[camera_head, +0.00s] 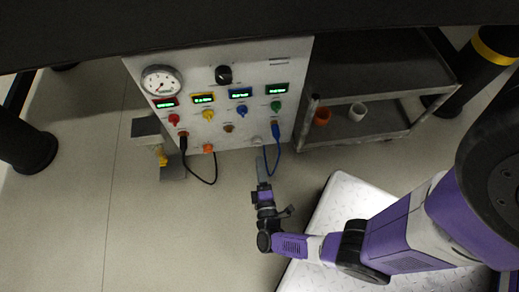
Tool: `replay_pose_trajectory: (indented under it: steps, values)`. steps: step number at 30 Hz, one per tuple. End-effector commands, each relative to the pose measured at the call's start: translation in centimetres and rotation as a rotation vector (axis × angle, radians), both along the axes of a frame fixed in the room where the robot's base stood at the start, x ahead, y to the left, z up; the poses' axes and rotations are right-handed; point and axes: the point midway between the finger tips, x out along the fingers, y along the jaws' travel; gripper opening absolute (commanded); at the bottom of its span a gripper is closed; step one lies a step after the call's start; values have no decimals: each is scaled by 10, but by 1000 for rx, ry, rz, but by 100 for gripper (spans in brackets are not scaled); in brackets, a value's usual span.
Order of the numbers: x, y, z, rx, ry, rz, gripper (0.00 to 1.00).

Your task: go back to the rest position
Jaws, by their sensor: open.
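My gripper (261,168) is at the end of my purple and black arm, in the middle of the head view. It points at the lower right part of a white control panel (205,138), near a pale round knob or port (256,141). The fingers look thin and close together at this size, and nothing shows between them. I cannot tell whether they touch the panel. A blue cable (278,150) hangs from the panel just right of the fingers. A black cable (205,182) loops below the panel to the left.
The panel carries a round gauge (161,81), a black knob (223,75) and several lit displays. A small stand (147,128) is at left. The floor (150,240) is clear.

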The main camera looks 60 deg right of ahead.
Motion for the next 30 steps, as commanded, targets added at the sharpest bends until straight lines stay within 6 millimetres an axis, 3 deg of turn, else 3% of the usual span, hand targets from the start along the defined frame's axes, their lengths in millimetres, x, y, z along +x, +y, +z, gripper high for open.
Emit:
replay_pose_trajectory:
  steps: [14,20,24,27,30]
  values:
    - [0,0,0,4,-5,0,53]
    - [11,7,-7,146,-126,44,53]
    - [57,27,14,363,-356,156,53]
    - [75,50,34,548,-512,244,53]
    - [82,78,59,745,-645,331,53]
